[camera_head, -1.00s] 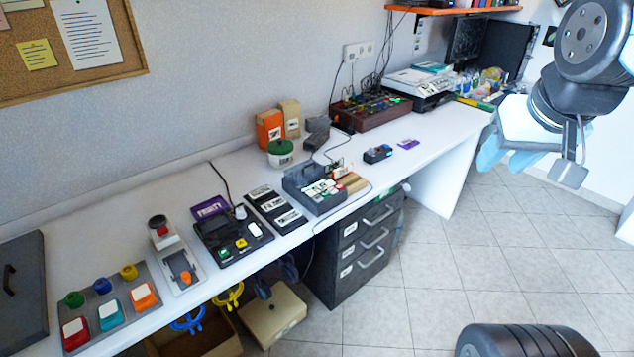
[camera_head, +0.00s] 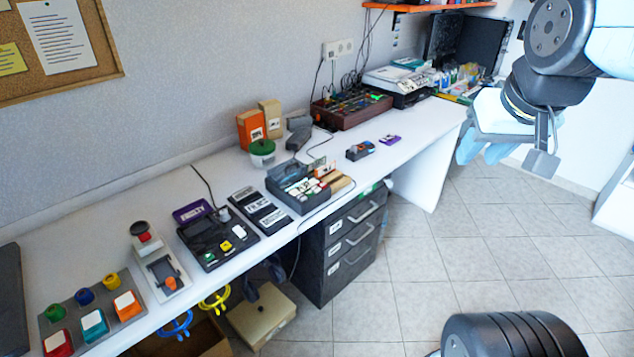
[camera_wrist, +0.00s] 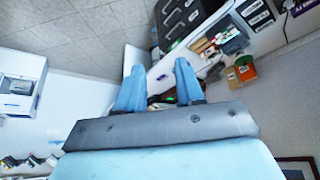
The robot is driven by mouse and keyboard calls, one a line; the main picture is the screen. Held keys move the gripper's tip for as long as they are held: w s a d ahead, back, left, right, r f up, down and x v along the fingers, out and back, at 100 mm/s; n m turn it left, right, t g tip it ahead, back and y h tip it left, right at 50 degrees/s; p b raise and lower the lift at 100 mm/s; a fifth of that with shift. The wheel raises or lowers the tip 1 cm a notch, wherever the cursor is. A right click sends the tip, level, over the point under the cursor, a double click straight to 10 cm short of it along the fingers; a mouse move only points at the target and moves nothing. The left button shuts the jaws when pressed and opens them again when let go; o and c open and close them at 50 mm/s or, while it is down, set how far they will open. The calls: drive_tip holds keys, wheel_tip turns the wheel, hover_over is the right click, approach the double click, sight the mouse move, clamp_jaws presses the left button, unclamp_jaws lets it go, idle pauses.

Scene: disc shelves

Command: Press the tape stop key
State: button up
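A black keyed device (camera_head: 217,238) lies on the white desk, with green, yellow and white keys along its front. A dark grey box with several white, green and red keys (camera_head: 303,187) stands farther right. I cannot read which key is the tape stop key. My gripper (camera_head: 480,150) hangs at the upper right of the head view, in the air and well away from both devices. In the wrist view its two blue fingers (camera_wrist: 158,68) are apart with nothing held between them. The wrist view shows the desk only at a distance.
A button panel (camera_head: 92,313) and a grey unit with an orange knob (camera_head: 160,272) lie at the left. Black labelled strips (camera_head: 258,211) lie between the devices. A green-lidded pot (camera_head: 262,153) stands behind. Drawers (camera_head: 345,245) stand below.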

clamp_jaws()
idle(1.4)
